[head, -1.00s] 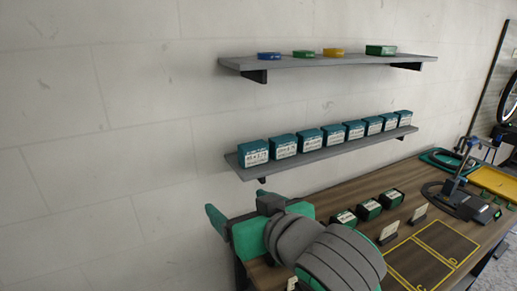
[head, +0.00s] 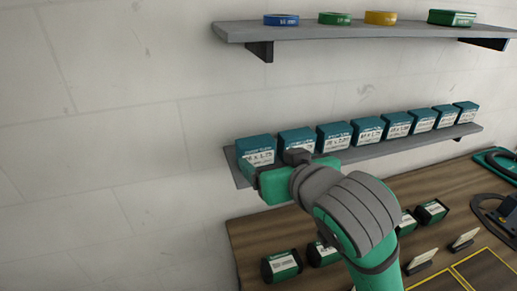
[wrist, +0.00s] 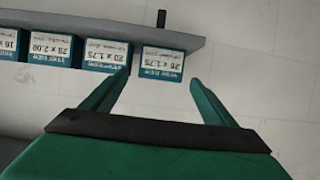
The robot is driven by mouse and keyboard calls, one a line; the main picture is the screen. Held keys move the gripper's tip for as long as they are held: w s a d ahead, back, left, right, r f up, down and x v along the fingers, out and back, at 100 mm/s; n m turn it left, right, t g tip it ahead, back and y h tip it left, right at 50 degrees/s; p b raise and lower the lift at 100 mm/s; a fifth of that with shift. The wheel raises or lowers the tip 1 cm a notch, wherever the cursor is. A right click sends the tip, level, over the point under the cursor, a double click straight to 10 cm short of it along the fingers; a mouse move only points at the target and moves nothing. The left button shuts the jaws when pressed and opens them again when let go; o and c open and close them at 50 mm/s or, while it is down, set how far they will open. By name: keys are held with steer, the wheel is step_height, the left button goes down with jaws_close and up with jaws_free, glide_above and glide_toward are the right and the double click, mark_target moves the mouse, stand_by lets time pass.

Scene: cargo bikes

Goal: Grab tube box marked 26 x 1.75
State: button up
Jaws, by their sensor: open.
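A row of teal tube boxes stands on the lower grey shelf. The end box (head: 256,150), leftmost in the head view, has a white label ending in "x 1.75"; its first number is hard to read. In the wrist view this end box (wrist: 162,65) appears upside down, between and just beyond my fingertips. The neighbouring box (wrist: 106,55) also has a label ending in "x 1.75", its first number unclear. My gripper (wrist: 160,82) is open and empty, facing the end box. In the head view my gripper is in front of the end boxes, partly covering them.
The lower shelf (head: 365,154) holds several more boxes to the right in the head view. An upper shelf (head: 340,33) holds coloured round items and a green box. Below, a wooden workbench (head: 250,240) carries dark green boxes. Bare wall lies to the left.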

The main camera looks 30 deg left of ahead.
mark_target(258, 151)
steer(key=shift+x, duration=3.75)
steer(key=shift+a+r, duration=0.15)
steer(key=shift+r, duration=0.1)
steer(key=c, duration=0.9)
